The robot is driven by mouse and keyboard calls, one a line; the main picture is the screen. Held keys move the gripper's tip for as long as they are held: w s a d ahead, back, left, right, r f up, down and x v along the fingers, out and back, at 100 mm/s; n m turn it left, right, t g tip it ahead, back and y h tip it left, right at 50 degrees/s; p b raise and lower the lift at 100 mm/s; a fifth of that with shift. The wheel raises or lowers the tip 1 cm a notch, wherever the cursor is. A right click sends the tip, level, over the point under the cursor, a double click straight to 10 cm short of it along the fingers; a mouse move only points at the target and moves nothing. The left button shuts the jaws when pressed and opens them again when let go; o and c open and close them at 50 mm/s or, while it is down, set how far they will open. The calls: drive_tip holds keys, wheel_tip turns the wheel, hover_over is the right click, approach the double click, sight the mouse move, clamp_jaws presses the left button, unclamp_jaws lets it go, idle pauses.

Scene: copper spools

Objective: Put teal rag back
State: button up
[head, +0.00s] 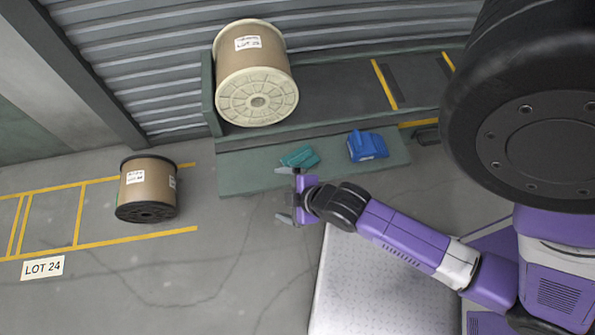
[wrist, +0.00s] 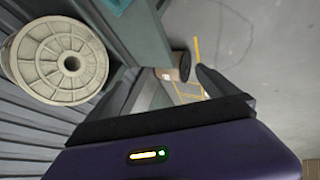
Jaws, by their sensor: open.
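The teal rag (head: 299,156) lies crumpled on the grey-green ledge (head: 245,180) below the large spool in the head view. A teal patch, likely the same rag (wrist: 117,4), is cut off by the top edge of the wrist view. My gripper (head: 284,195) is open and empty, with its fingers spread. It is beside the ledge's front edge, and one fingertip appears just below the rag in the head view. I cannot tell its height or whether it touches anything.
A large pale-flanged spool (head: 257,95) stands on the rack. A blue object (head: 367,146) sits right of the rag on the ledge. A smaller black-flanged spool (head: 148,188) stands on the floor within yellow lines, near the LOT 24 label (head: 42,268). Floor left of my gripper is clear.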

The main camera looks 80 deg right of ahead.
drive_tip(key=s+a+r+m+t+y, duration=0.1)
drive_tip(key=a+r, duration=0.4)
drive_tip(key=r, duration=0.6)
drive_tip(key=s+a+r+m+t+y, duration=0.2)
drive_tip(key=s+a+r+t, duration=0.3)
drive_tip(key=r, duration=0.6)
drive_tip(key=shift+a+r+m+t+y, duration=0.3)
drive_tip(key=shift+a+r+m+t, duration=0.1)
drive_tip(key=shift+a+m+t, duration=0.25)
